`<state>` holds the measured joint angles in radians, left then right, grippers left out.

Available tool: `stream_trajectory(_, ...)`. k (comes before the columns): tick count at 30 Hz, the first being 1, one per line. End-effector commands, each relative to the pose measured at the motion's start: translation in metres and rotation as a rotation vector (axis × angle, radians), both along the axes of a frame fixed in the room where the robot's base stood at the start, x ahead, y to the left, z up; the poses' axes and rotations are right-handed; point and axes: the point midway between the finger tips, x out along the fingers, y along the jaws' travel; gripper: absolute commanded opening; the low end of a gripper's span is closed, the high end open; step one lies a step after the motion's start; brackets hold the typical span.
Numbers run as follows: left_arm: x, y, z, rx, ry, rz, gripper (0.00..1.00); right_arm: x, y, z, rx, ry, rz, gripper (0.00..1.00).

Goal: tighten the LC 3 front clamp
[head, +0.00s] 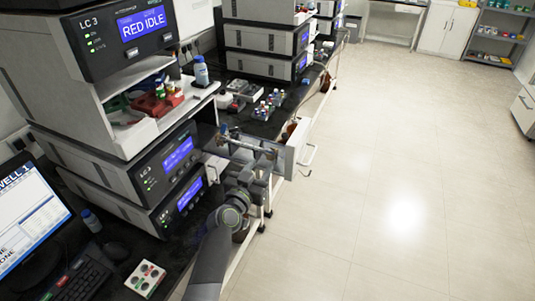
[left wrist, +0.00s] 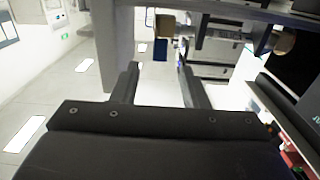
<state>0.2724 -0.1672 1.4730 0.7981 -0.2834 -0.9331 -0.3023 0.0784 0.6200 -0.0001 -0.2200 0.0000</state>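The LC 3 stack (head: 115,100) stands on the left in the head view, with a drawer (head: 296,150) pulled out on its right side. A silvery column (head: 245,144) lies across the drawer, with small fittings near its ends. I cannot tell which fitting is the front clamp. My left gripper (head: 250,174) is beside and just below the drawer, partly blending with it. In the left wrist view my left gripper (left wrist: 157,72) has its fingers apart with nothing between them. Brown blocks (left wrist: 165,25) show beyond the fingertips. My right gripper is in neither view.
A monitor (head: 28,215), keyboard (head: 75,280) and a small white box (head: 146,278) are at lower left. Vials (head: 268,104) and more stacks line the bench beyond. The floor (head: 400,170) to the right is clear.

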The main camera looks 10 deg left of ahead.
Motion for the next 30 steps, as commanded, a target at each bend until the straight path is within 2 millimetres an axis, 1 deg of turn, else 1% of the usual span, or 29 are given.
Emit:
stream_trajectory(1,0.008,-0.003,0.001,0.001,0.000,-0.001,0.40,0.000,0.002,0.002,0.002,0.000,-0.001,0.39)
stream_trajectory(6,0.030,-0.009,0.001,0.002,-0.001,-0.001,0.40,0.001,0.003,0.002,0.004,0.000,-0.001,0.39)
stream_trajectory(12,0.049,-0.016,0.000,0.001,0.000,-0.001,0.40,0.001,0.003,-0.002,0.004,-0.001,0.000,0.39)
stream_trajectory(18,0.057,-0.018,0.000,0.000,-0.001,0.001,0.40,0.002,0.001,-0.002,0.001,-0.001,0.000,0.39)
stream_trajectory(26,0.058,-0.018,0.000,0.000,0.000,0.001,0.40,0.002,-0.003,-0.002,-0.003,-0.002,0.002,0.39)
stream_trajectory(27,0.058,-0.018,0.000,0.000,0.000,0.001,0.37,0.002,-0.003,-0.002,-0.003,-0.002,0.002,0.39)
stream_trajectory(30,0.058,-0.018,0.000,0.000,0.000,0.001,0.24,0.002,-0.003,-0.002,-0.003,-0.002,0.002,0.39)
